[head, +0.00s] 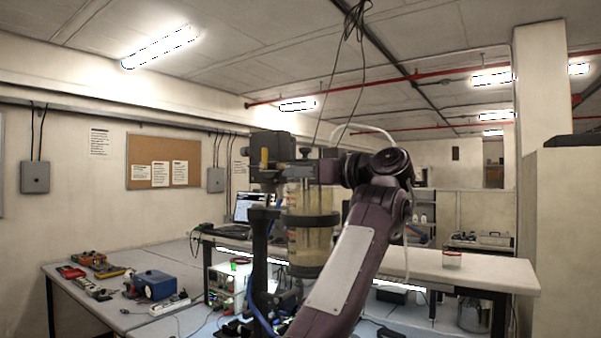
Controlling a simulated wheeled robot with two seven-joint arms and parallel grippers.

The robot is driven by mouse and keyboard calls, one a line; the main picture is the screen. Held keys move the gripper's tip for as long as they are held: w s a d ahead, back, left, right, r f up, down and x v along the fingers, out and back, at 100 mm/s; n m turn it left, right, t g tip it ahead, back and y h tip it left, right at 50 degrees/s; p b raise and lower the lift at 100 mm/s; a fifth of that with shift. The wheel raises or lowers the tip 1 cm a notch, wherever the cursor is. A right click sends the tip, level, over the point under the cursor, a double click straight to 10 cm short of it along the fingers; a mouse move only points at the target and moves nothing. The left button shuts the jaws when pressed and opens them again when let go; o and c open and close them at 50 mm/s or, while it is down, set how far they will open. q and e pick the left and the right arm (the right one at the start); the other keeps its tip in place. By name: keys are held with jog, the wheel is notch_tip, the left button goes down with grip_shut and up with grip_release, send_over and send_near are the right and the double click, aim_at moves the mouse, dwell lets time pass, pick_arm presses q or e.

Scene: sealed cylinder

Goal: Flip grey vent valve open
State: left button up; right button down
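A clear cylinder with amber contents (310,238) stands upright on a dark stand, with dark bands around its middle. A dark block (270,145) sits at the top left of it, with a yellow part (264,158) on its front. A small grey fitting (305,152) shows above the cylinder top; I cannot tell for sure whether it is the vent valve or how it is turned. My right gripper (322,170) is at the cylinder's top, close to this fitting. Its fingers are too small and dark to tell open from shut, or whether they touch. My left gripper is not in view.
My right arm covers part of the bench behind. A blue box (155,284) and several tools lie on the left table (110,262). A laptop (247,208) stands behind the cylinder. Cables hang from above.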

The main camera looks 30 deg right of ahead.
jog(key=shift+d+r+g+h, duration=0.1)
jog(key=shift+r+g+h, duration=0.15)
jog(key=shift+g, duration=0.25)
jog(key=shift+r+g+h, duration=0.25)
jog(key=shift+g+h, duration=0.1)
jog(key=shift+g, duration=0.55)
jog(key=c, duration=1.8)
grip_release()
jog(key=shift+o, duration=0.2)
